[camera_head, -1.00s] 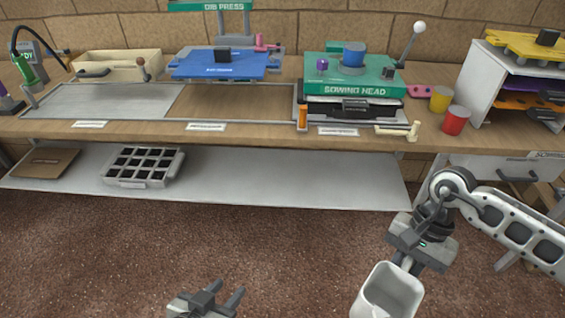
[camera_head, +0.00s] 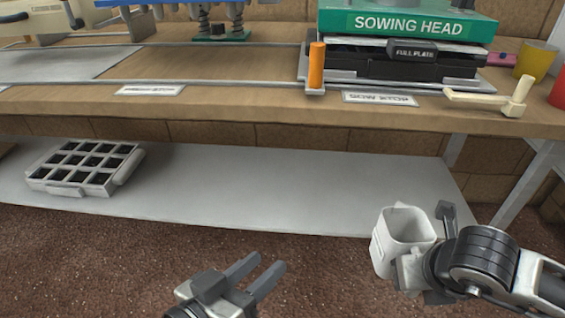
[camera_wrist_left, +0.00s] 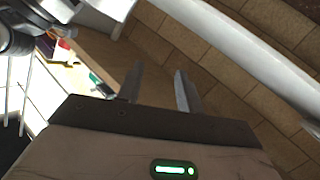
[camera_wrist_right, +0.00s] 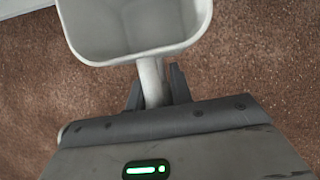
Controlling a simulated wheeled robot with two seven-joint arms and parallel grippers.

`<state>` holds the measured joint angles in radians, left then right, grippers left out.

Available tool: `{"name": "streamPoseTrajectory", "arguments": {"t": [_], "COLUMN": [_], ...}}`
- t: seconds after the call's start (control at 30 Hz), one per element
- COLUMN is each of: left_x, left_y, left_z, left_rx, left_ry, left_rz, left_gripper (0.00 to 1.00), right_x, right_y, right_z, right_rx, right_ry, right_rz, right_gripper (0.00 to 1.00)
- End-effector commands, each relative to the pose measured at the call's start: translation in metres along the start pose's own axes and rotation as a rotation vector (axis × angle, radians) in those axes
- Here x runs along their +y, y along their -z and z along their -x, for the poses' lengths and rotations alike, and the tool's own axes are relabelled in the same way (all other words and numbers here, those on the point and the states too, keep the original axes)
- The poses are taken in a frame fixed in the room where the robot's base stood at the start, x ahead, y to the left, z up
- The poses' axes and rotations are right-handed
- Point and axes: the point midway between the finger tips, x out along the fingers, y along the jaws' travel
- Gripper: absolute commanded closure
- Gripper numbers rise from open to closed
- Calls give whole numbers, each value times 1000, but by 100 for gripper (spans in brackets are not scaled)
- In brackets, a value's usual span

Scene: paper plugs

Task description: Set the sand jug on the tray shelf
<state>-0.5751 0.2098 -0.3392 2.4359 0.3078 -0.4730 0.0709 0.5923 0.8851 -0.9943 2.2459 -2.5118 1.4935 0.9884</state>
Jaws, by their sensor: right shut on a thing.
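The sand jug (camera_head: 392,249), a white open-topped jug, is upright in front of the tray shelf's front edge, at the right of the head view. My right gripper (camera_head: 412,268) is shut on its handle; the right wrist view shows the jug (camera_wrist_right: 135,45) with its handle between the fingers (camera_wrist_right: 155,88). The jug's inside looks pale, and I cannot tell how full it is. The tray shelf (camera_head: 270,190) is a long pale board under the bench. My left gripper (camera_head: 262,277) is open and empty, low in front of the shelf; its parted fingers (camera_wrist_left: 160,85) show in the left wrist view.
A white multi-cell tray (camera_head: 85,167) sits at the shelf's left. The shelf's middle and right are bare. The wooden bench top (camera_head: 220,103) overhangs it, with a green sowing head (camera_head: 405,25), an orange handle (camera_head: 317,65) and a cream lever (camera_head: 495,98) above. A bench leg stands at right.

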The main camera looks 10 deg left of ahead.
Motion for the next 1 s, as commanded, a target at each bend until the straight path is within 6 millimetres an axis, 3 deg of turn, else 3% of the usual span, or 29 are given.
{"name": "streamPoseTrajectory", "arguments": {"t": [0.03, 0.33, 0.8, 1.0], "left_x": [-1, 2, 6, 8], "left_y": [-6, -4, -2, 0], "left_z": [-1, -1, -3, -2], "left_rx": [6, 14, 67, 78], "left_ry": [-8, -18, -67, -80], "left_rz": [3, 10, 85, 107], "left_gripper": [64, 64, 64, 64], "right_x": [1, 0, -11, -14], "right_y": [2, -5, -108, -128], "right_z": [-8, -10, -56, -63], "right_rx": [-4, -1, -1, 1], "right_ry": [14, 41, 37, 38], "right_rz": [-35, -95, -95, -93], "right_gripper": [100, 100, 100, 100]}}
